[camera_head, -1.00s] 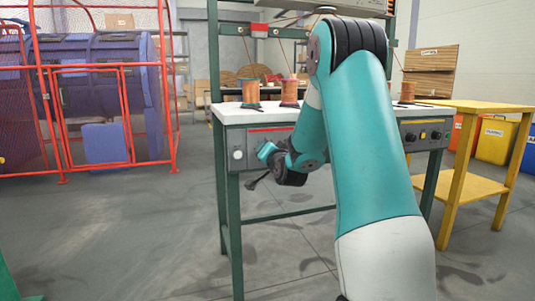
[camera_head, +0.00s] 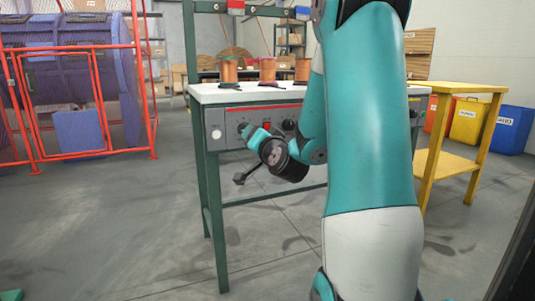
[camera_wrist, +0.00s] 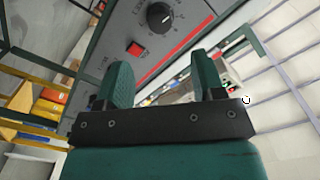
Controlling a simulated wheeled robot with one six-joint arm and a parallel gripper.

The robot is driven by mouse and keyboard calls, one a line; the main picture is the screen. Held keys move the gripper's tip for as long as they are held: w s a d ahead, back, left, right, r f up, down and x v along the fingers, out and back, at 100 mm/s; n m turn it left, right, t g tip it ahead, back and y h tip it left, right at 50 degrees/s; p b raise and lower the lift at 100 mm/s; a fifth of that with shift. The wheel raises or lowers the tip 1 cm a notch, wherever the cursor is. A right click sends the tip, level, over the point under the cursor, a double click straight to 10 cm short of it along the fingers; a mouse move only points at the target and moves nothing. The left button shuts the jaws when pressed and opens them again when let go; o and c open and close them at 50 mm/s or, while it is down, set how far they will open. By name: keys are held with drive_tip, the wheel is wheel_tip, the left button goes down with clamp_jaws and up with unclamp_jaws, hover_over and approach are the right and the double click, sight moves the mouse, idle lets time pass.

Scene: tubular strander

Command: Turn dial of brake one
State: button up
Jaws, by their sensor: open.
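A grey control panel (camera_head: 228,137) runs along the front of the bench. In the head view a black dial (camera_head: 289,125) sits right of a red square button (camera_head: 267,126), and another dark dial (camera_head: 243,127) is left of it. I cannot read which belongs to brake one. My gripper (camera_head: 252,134) is in front of the panel's left part, close to the left dial; contact cannot be told. In the wrist view my gripper (camera_wrist: 160,68) is open with nothing between its fingers. A black dial (camera_wrist: 160,17) and a red button (camera_wrist: 135,48) lie beyond the fingertips.
Several copper-coloured spools (camera_head: 267,71) stand on the white bench top (camera_head: 220,95). A red fence (camera_head: 75,110) is at left, a yellow table (camera_head: 458,165) at right. The floor in front is clear.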

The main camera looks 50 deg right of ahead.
drive_tip(key=b+v, duration=0.7)
drive_tip(key=b, duration=0.1)
drive_tip(key=shift+s+a+b, duration=0.2)
drive_tip(key=shift+a+b, duration=0.05)
drive_tip(key=shift+b, duration=0.1)
